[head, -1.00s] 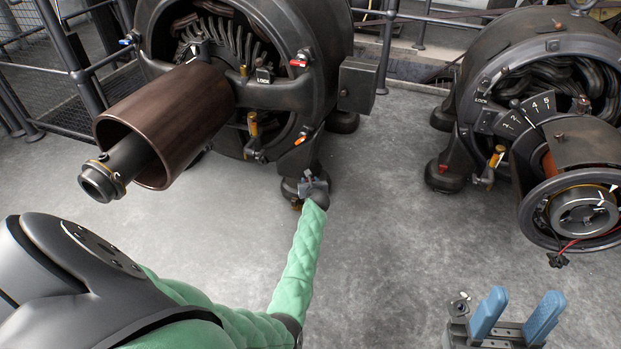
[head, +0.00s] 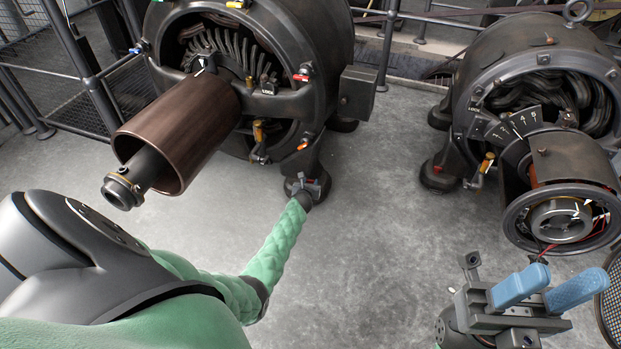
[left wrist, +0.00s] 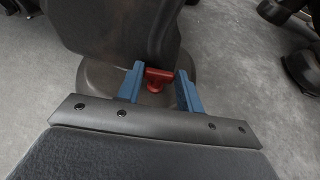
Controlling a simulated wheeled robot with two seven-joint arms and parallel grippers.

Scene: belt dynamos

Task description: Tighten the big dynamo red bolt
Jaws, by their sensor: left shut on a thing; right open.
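The big dynamo (head: 327,45) stands at the left in the head view, with a brown cylinder (head: 185,130) on its front. Its red bolt (left wrist: 157,78) is at a foot of the dynamo. In the left wrist view the bolt shows as a red T-shaped head between two blue fingers. My left gripper (head: 312,184) reaches down to that foot and is shut on the bolt. In the head view the gripper mostly hides the bolt. My right gripper (head: 550,289) is open and empty at the lower right, over the floor, with both blue fingers apart.
A second dynamo (head: 480,85) stands at the right, with an open round housing and a red wire near my right gripper. Railings (head: 95,85) run behind at the left. Grey floor (head: 380,210) is clear between the machines.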

